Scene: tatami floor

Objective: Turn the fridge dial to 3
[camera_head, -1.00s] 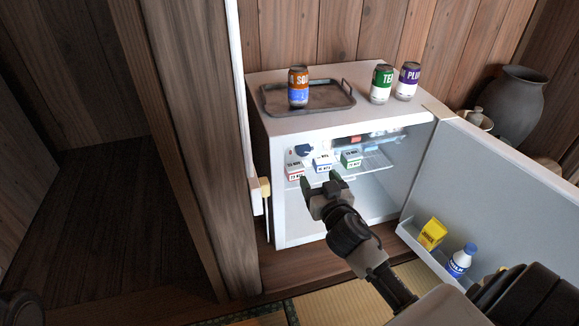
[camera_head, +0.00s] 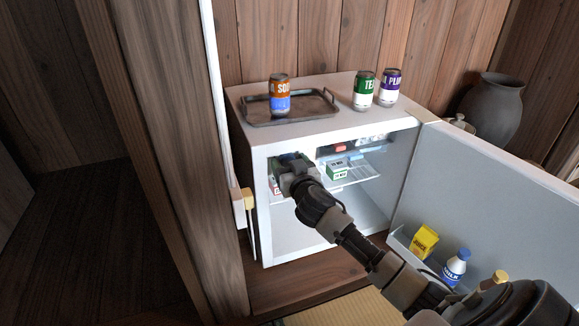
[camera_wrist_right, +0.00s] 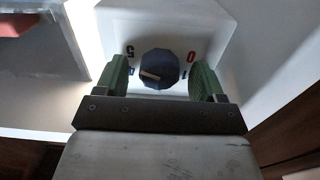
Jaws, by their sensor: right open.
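The fridge dial (camera_wrist_right: 160,68) is a dark, faceted knob on a white plate in the right wrist view. A pale mark on it points to the left side of the picture. A red 0 (camera_wrist_right: 191,57) shows at its right and a dark 5 (camera_wrist_right: 130,50) at its left; other numbers are partly hidden. My right gripper (camera_wrist_right: 161,80) is open, with one green finger on each side of the dial; I cannot tell whether they touch it. In the head view my right gripper (camera_head: 290,164) is inside the open fridge (camera_head: 330,130), upper left, covering the dial. My left gripper is out of view.
Small cartons (camera_head: 338,172) stand on the glass shelf just right of my gripper. A tray (camera_head: 310,103) and several cans stand on top.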

